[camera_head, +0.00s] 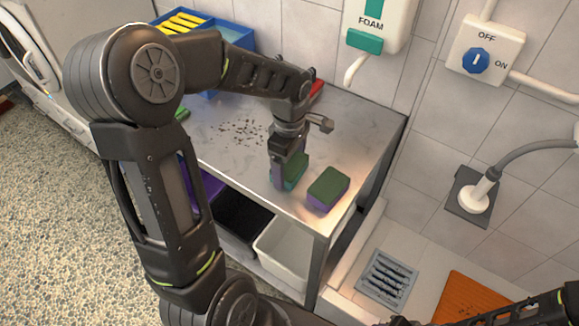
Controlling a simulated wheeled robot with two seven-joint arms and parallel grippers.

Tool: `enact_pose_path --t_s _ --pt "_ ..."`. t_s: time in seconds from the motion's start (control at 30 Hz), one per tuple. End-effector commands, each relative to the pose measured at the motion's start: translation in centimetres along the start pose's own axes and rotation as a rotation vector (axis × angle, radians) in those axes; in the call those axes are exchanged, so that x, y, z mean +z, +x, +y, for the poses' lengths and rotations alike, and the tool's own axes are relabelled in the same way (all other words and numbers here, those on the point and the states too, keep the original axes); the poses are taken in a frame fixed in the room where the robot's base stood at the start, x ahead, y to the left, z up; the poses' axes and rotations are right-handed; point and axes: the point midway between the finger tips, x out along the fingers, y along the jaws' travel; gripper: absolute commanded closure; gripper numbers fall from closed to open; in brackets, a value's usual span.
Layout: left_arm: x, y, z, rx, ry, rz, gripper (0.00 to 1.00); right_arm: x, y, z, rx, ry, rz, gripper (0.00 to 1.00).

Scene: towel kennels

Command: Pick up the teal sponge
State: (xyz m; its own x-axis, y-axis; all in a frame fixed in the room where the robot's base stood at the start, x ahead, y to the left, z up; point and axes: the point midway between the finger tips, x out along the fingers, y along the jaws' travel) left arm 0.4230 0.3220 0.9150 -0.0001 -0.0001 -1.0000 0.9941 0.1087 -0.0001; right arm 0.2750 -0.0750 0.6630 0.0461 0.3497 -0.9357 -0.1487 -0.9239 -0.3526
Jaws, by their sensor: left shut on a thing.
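The teal sponge (296,172), with a dark green top, is on or just above the metal table (225,155) near its front edge; I cannot tell if it touches the surface. My left gripper (288,168) points down from above and is shut on it. One finger hides part of the sponge's left side. A purple sponge (327,190) with a green top sits just to the right, close beside it. My right gripper is out of view; only part of my right arm shows at the bottom right.
A blue bin (235,34) with yellow-topped items stands at the table's back left. A red item (316,89) lies near the wall. Dark specks (243,131) dot the tabletop. A foam dispenser (370,40) hangs above. A white bin (283,252) sits below the table.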

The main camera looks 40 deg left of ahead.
Motion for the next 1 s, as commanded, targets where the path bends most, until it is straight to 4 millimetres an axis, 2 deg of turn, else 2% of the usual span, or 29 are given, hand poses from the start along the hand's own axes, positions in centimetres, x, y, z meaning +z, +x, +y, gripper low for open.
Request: enact_pose_path --t_s 0.2,0.33,0.8,1.0 --pt "0.0 -0.1 0.0 0.001 0.000 0.000 0.52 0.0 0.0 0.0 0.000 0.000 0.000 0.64" --pt "0.0 -1.1 0.1 0.005 -0.001 0.001 0.52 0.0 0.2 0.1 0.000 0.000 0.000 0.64" --pt "0.0 -9.2 0.1 0.004 0.000 0.000 0.52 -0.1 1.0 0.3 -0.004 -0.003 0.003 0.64" --pt "0.0 -10.1 0.0 0.000 0.000 0.000 0.52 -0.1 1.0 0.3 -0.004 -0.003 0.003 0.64"
